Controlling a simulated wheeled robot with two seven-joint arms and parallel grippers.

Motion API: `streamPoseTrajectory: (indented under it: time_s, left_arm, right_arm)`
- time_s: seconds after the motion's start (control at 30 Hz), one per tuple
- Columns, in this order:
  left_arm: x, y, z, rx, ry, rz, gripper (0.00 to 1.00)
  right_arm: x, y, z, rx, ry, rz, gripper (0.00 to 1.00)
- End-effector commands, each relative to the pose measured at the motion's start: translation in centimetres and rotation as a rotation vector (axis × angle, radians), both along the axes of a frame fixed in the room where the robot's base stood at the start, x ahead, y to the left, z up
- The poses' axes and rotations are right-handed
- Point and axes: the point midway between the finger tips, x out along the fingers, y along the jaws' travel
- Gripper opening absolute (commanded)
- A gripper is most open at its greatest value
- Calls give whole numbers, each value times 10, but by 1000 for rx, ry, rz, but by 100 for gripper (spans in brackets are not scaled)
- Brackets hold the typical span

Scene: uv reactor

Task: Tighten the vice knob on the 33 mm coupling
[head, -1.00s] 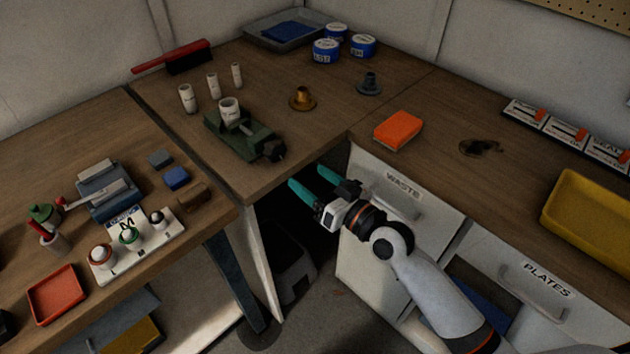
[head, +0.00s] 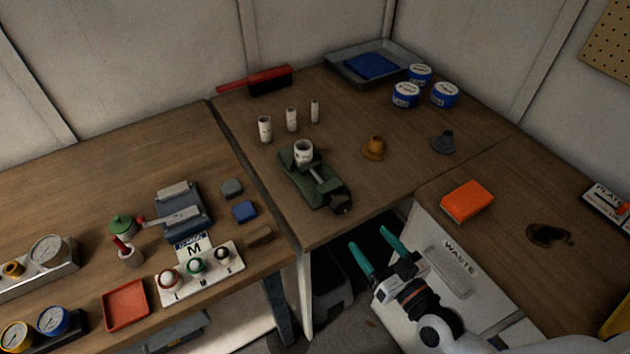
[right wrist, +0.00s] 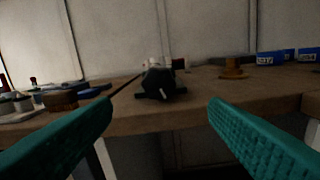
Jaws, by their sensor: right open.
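The green vice (head: 310,178) sits on the corner bench with a white coupling (head: 303,152) standing in it, upright. The vice's dark knob (head: 341,205) is at its front end, near the bench edge. In the right wrist view the knob (right wrist: 160,82) shows ahead, end-on, between and beyond the fingers. My right gripper (head: 378,246) is open and empty. Its teal fingers are in front of the bench edge, below and to the right of the knob and apart from it. The left gripper is not in view.
Several white cylinders (head: 291,119) stand behind the vice. A brass flanged part (head: 373,148) and a grey one (head: 443,142) stand right of it. An orange block (head: 467,201) lies on the right bench.

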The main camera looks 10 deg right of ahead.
Motion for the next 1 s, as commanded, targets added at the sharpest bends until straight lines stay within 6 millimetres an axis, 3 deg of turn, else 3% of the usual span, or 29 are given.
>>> streamPoseTrajectory:
  time_s: [0.17, 0.63, 1.0]
  left_arm:
    - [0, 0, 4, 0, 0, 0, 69]
    - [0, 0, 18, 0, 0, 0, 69]
    - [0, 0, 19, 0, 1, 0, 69]
  right_arm:
    - [10, 2, 1, -2, -6, -8, 69]
    - [93, 32, 1, -3, -3, -6, 69]
    - [110, 39, -1, -4, -1, -5, 69]
